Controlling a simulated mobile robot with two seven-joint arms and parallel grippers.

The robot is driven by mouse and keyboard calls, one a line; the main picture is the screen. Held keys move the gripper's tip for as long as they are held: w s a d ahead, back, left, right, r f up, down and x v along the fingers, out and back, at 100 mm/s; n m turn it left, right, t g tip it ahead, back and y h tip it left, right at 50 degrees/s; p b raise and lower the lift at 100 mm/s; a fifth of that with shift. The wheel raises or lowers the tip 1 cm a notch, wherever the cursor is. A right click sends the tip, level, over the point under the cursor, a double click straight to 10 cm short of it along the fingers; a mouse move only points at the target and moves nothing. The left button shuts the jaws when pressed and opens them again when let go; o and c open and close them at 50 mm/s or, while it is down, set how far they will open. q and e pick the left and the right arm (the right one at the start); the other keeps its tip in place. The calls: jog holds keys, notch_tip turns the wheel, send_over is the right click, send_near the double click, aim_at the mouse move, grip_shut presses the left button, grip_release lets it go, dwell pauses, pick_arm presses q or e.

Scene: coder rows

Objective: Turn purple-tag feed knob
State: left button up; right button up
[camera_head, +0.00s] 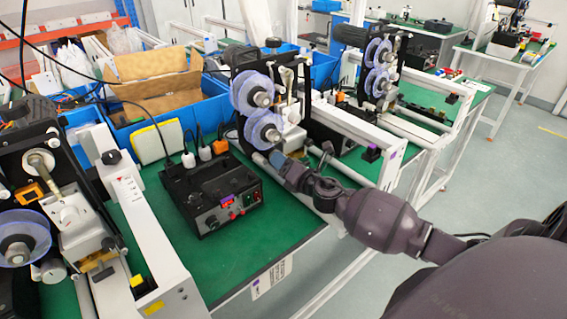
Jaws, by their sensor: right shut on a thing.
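The middle coder machine (300,104) is black with two translucent purple-blue reels, and stands on its white rail. My right gripper (277,158) reaches in from the lower right and is just below the lower reel (252,127). It is shut at the low front of the machine, where the feed knob appears to be. The fingers and wrist hide the knob, so its angle cannot be told. My left gripper is not in view.
A black control box (208,194) with red terminals and a purple label stands left of my gripper on the green table (255,248). Another coder row (72,215) with a yellow tag is at left. Blue bins (203,107) stand behind. The table's front is clear.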

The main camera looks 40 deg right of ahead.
jog(key=shift+m+p, duration=0.55)
jog(key=shift+m, duration=2.35)
jog(key=o, duration=0.9)
jog(key=shift+s, duration=0.1)
